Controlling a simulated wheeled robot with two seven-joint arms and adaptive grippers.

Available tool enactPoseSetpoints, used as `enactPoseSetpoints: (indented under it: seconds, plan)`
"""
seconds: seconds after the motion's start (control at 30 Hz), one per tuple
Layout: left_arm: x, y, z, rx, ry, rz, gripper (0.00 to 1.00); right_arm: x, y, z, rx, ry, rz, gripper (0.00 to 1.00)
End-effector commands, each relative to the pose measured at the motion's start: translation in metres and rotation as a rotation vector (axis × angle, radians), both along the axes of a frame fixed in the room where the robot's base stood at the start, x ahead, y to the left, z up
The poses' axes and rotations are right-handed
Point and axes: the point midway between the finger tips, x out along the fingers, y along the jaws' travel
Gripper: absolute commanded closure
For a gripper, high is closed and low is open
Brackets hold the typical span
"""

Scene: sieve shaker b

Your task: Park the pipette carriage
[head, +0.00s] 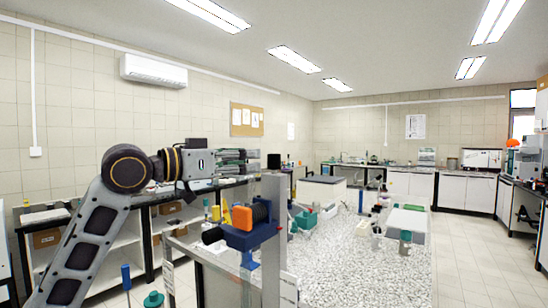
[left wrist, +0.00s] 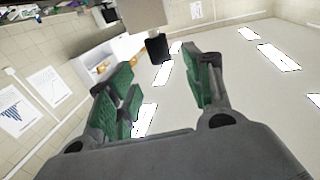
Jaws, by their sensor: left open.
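I cannot tell for certain which thing is the pipette carriage. My left gripper (head: 250,161) is open and empty, held level and pointing right in the head view. A small black block (head: 273,160) is just past its fingertips, above a grey upright post (head: 272,235). In the left wrist view a black piece (left wrist: 157,48) on a beige block (left wrist: 140,12) shows beyond the open green-padded fingers (left wrist: 155,80), apart from them. A blue body with an orange block and black cylinder (head: 245,225) sits by the post, below the gripper. My right gripper is out of view.
Shelving (head: 180,225) stands along the left wall. The floor (head: 475,265) to the right is clear.

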Motion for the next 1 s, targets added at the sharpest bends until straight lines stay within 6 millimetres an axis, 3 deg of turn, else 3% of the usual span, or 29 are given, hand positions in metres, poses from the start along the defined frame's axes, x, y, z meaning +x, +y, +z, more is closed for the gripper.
enactPoseSetpoints:
  seconds: [0.53,1.0]
  plan:
    - [0.044,-0.057,0.001,-0.001,0.001,-0.002,0.49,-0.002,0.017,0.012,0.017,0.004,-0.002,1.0]
    - [0.057,-0.072,0.0,0.0,0.0,0.0,0.49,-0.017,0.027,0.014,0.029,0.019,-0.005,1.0]
